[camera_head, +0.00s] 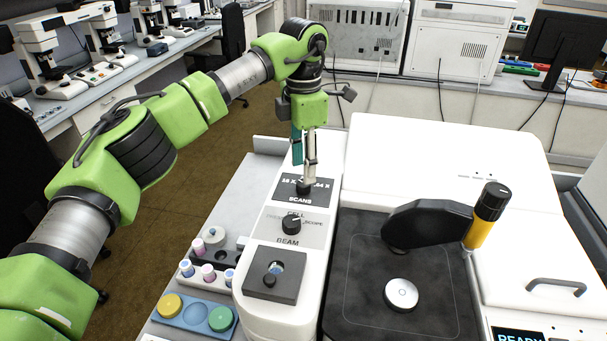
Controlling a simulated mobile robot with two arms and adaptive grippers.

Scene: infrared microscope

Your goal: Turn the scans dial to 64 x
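The scans dial (303,188) is a small black knob on a dark panel marked SCANS, on the white console's narrow left section. Text ending in X shows on both sides of it, partly covered; I cannot read its pointer. My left gripper (309,178) points down from above, with its fingertips at the dial. The fingers look close together, but I cannot tell whether they grip the knob or only stand over it. My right gripper is not in view.
The microscope's black arm (427,222) and stage (365,300) stand to the right. Vials (207,272) and a blue tray (183,334) are at lower left.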

